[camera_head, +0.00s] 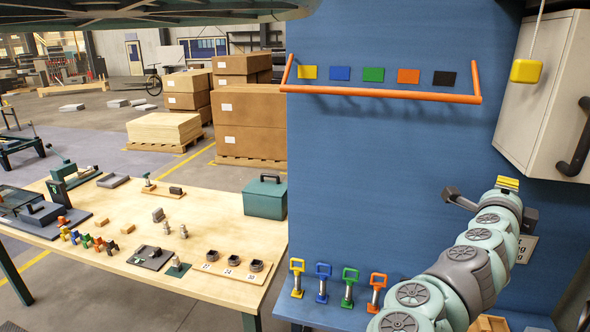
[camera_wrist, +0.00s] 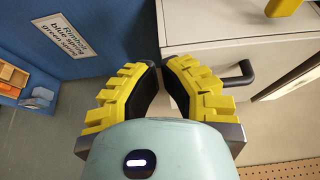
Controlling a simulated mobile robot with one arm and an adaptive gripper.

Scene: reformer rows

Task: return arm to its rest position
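My gripper (camera_head: 508,184) is at the end of my arm, raised at the right in front of the blue wall panel, below the light cabinet. In the wrist view, its two yellow fingers with black pads (camera_wrist: 161,66) bend towards each other, and their tips are close together. Nothing shows held between them. My pale green arm reaches up from the lower right in the head view and hides part of a wall sign (camera_head: 526,249).
The cabinet (camera_head: 537,95) with a dark handle (camera_head: 577,140) is close above the gripper. A yellow block (camera_head: 527,71) hangs on a cord before it. An orange rail (camera_head: 380,95) crosses the panel. Coloured-handled tools (camera_head: 323,283) stand on a blue shelf. A wooden workbench (camera_head: 215,215) is left.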

